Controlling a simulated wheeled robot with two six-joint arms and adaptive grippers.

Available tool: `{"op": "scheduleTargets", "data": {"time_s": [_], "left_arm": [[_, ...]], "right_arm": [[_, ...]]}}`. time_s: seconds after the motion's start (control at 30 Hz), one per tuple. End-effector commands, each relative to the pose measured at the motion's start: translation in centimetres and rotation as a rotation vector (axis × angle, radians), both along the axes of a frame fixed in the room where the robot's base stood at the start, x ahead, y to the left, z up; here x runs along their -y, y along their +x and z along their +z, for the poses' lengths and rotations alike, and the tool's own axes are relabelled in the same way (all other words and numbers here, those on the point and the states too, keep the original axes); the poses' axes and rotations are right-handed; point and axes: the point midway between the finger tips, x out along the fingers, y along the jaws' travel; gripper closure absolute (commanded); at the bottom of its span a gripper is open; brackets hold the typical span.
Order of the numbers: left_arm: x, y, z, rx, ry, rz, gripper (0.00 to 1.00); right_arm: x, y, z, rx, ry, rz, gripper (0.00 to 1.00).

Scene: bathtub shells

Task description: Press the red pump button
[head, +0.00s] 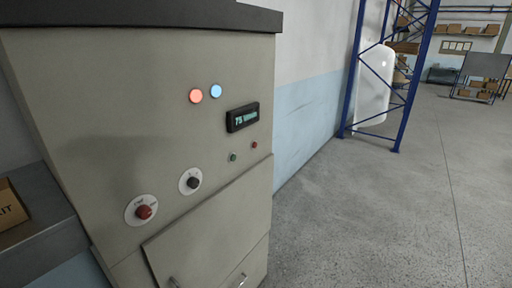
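A beige control cabinet (100,120) fills the left half of the head view. A large red knob or button (145,211) sits on a round white plate at its lower left. A small red button (254,145) is at the right, beside a small green button (233,157). A lit red-orange round light or button (196,96) is higher up, beside a lit blue one (216,91). The labels are too small to tell which red one is the pump button. Neither of my grippers is in view.
A black dial (191,183) and a display (242,117) reading about 75 are also on the cabinet. A grey ledge with a cardboard box (12,207) is at left. A blue rack (402,110) holds a white shell (374,85). The floor at right is clear.

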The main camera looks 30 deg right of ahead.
Motion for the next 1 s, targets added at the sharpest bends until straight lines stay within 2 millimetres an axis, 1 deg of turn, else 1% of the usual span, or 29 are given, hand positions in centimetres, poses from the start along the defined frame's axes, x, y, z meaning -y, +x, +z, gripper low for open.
{"op": "scheduleTargets", "data": {"time_s": [0.03, 0.07, 0.33, 0.37, 1.0], "left_arm": [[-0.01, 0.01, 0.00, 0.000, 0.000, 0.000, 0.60], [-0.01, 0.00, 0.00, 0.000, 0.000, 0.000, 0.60], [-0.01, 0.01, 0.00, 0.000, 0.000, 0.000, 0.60], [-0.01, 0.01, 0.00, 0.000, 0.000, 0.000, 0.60], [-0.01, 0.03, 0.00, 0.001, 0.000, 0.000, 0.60]], "right_arm": [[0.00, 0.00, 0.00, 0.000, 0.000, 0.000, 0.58], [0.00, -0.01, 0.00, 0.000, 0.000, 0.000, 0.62], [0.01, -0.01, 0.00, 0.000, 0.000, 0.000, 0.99], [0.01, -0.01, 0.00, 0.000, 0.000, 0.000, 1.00], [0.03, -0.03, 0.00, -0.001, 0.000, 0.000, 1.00]]}}
